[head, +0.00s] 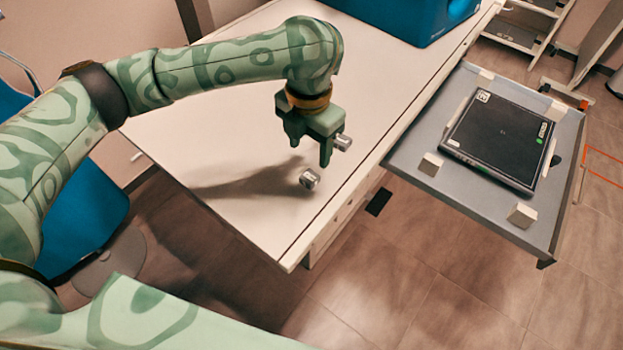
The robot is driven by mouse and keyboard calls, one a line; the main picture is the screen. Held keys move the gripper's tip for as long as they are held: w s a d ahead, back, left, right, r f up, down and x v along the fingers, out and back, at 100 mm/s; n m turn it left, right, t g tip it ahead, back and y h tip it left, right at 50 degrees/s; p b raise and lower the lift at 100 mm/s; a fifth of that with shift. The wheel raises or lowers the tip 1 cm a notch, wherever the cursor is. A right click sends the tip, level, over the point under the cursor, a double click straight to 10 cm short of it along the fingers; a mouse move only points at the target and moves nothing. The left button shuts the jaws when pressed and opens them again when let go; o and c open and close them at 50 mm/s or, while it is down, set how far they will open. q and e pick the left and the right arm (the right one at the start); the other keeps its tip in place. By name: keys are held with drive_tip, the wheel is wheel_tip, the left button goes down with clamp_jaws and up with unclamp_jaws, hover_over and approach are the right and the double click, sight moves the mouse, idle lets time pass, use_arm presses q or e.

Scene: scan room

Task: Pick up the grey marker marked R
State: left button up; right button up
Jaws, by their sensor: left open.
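Two small grey markers show at the near end of the white table (235,125). One grey marker (310,179) lies on the tabletop just below my left gripper (310,154) in the picture. The other grey marker (344,142) shows just right of the gripper's right finger, partly hidden by it. The letters on both are too small to read, so I cannot tell which is R. My left gripper is open, fingers pointing down, with nothing seen between them. It appears above the tabletop. My right gripper is not in view.
A blue box (415,15) stands at the table's far end. To the right, a grey cart (400,160) holds a dark flat panel (500,135) and pale blocks (522,214). A blue chair (85,225) is at the left. The tabletop around the gripper is mostly clear.

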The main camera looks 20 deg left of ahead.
sight(310, 176)
use_arm(q)
wheel_tip(310, 176, down, 4)
drive_tip(key=shift+r+b, duration=0.2)
drive_tip(key=shift+b, duration=0.4)
drive_tip(key=f+b, duration=0.1)
drive_tip(key=f, duration=0.1)
drive_tip(key=f+b, duration=0.1)
drive_tip(key=f, duration=0.1)
drive_tip(key=shift+s+d+f+b, duration=0.1)
drive_tip(key=shift+s+f+b, duration=0.1)
drive_tip(key=shift+f+b, duration=0.15)
drive_tip(key=shift+r, duration=0.25)
drive_tip(key=c, duration=1.1)
